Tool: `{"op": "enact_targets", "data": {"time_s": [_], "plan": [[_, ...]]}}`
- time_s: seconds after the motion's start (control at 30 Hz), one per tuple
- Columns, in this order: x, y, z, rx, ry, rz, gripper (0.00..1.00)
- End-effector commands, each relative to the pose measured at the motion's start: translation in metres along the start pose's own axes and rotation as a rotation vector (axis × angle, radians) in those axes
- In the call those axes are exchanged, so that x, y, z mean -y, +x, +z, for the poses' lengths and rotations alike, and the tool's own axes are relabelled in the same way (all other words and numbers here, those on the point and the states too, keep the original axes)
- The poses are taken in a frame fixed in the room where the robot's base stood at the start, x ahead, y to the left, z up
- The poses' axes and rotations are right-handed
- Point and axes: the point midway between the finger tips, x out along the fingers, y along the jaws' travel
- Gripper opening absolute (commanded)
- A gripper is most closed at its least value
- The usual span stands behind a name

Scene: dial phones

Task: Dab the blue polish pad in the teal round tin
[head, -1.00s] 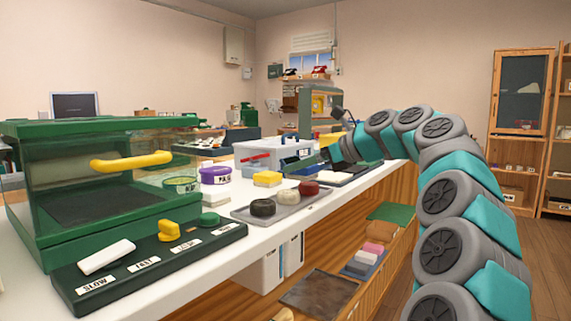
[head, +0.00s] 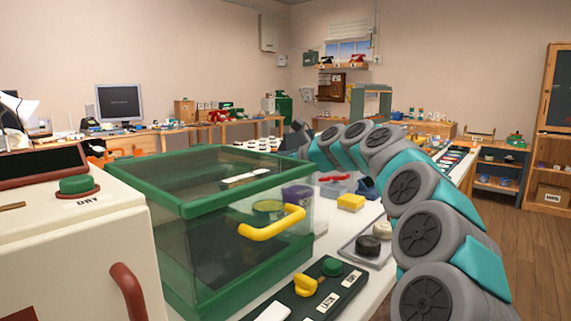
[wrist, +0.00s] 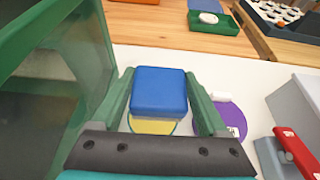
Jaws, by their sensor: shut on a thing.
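My gripper (wrist: 160,84) is shut on the blue polish pad (wrist: 159,92), a rounded block between its two green fingers in the wrist view. Directly below the pad in that view is the round tin (wrist: 152,126) with yellow contents and a teal-green rim, partly hidden by the pad and gripper. I cannot tell whether pad and tin touch. In the head view the tin (head: 267,207) shows dimly through the clear case. The pad is hidden there, and my wrist shows behind the case.
A purple round tin (wrist: 228,117) stands close right of the gripper. A grey bin (wrist: 296,110) and a red-handled thing (wrist: 297,150) are farther right. The green-framed clear case (head: 225,215) stands close on the left. A yellow block (head: 350,202) sits on the white counter.

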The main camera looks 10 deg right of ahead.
Motion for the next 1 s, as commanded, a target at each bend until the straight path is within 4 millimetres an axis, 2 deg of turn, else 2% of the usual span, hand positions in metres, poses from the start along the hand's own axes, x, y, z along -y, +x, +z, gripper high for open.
{"op": "enact_targets", "data": {"time_s": [0.27,0.8,1.0], "plan": [[-0.003,0.006,-0.004,0.001,-0.001,0.0,0.2],[-0.002,0.024,-0.046,0.0,-0.002,0.0,0.2],[-0.002,0.026,-0.054,0.0,-0.001,0.001,0.2]]}}
